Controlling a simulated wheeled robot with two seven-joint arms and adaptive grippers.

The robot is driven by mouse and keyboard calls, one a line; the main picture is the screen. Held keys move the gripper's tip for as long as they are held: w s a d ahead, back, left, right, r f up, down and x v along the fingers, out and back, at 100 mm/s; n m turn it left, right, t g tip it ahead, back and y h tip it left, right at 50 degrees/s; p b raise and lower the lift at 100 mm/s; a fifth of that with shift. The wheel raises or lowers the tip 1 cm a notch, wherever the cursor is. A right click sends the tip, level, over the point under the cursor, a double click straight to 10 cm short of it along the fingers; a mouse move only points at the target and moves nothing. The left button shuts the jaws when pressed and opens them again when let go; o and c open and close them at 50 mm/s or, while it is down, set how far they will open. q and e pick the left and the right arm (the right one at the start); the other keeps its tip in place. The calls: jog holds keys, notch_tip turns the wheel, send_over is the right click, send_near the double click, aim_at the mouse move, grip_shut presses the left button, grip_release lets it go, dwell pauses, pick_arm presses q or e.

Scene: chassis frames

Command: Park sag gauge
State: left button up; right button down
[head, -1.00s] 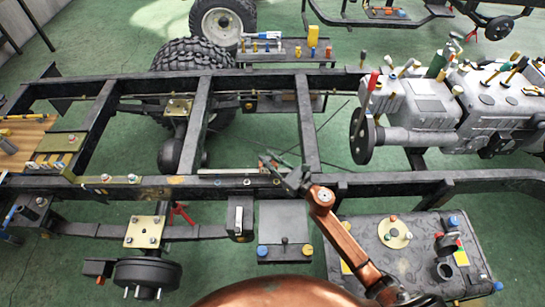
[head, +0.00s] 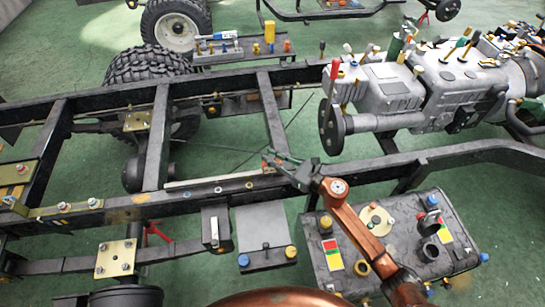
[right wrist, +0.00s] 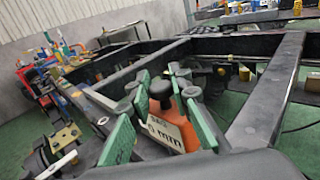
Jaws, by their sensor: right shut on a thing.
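My right gripper (head: 277,161) is over the near chassis rail, close to the crossmember joint. In the right wrist view its green-padded fingers (right wrist: 160,115) are shut on the sag gauge (right wrist: 162,91). The gauge has an orange body, a black knob and a white label reading "mm". My left gripper is not in view.
The near rail (head: 365,173) carries a pale strip (head: 216,180) left of my gripper. A grey engine (head: 440,95) with bolts and tools on top stands right. A black box (head: 330,240) lies below my forearm. A small tool tray (head: 215,57) is behind the far rail. Green floor shows between rails.

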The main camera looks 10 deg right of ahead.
jog(key=c, duration=1.8)
grip_release()
jog(key=shift+o, duration=0.2)
jog(key=v, duration=1.2)
jog(key=shift+d, duration=0.1)
